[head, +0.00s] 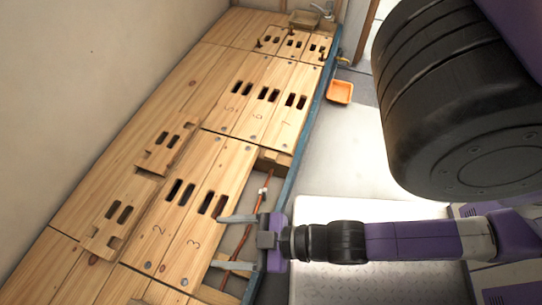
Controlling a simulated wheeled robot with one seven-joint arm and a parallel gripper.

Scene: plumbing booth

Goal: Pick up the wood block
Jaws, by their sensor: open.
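A short light wood block (273,160) shows at the far end of an open gap in the plank deck, beside the blue edge. I cannot tell if it is loose or part of the frame. My gripper (218,241) reaches in from the right, low over the near part of this gap. Its two grey fingers are spread wide and point left, towards plank 3 (205,225). I see nothing held between them. The block is beyond the gripper, up the picture and a little right, apart from it.
An orange pipe (249,214) with a white fitting runs through the gap. Slotted planks, some numbered, cover the deck; a notched plank (165,150) lies on top at left. An orange tray (340,92) stands on the floor. A wall is at left.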

